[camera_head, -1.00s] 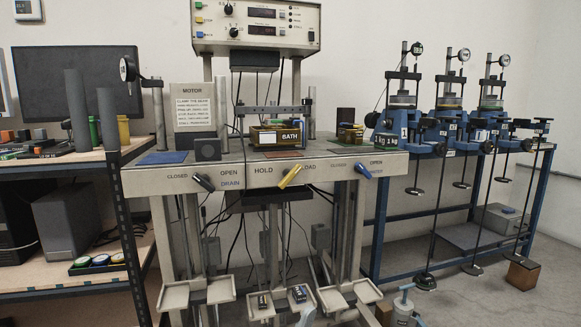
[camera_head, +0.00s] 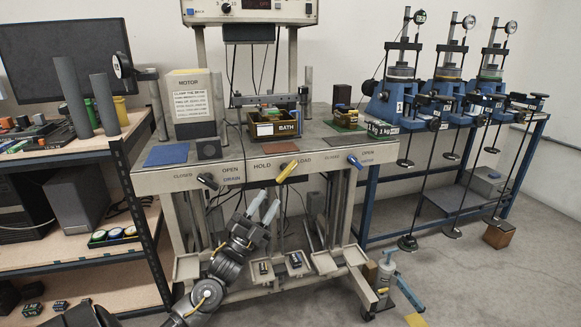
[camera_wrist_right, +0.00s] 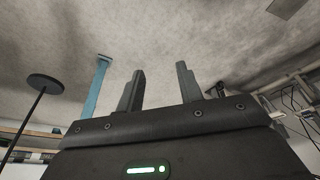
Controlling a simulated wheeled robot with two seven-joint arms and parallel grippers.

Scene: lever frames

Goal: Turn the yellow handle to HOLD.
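The yellow handle (camera_head: 287,171) is on the front panel of the grey bench, between the printed words HOLD on its left and LOAD on its right. It slants, with its upper end toward LOAD and its lower end down to the left. My left gripper (camera_head: 268,202) is in front of the bench, just below and left of the yellow handle in the picture. Its two pale fingers point up, apart and with nothing between them. My right gripper (camera_wrist_right: 158,84) shows only in the right wrist view, with its two dark fingers apart and empty over the floor.
A black handle (camera_head: 208,181) sits left of the yellow one and a blue handle (camera_head: 356,162) right of it. A BATH box (camera_head: 275,130) stands on the bench top. Small trays (camera_head: 325,262) jut out low in front. Shelves (camera_head: 125,150) stand at left.

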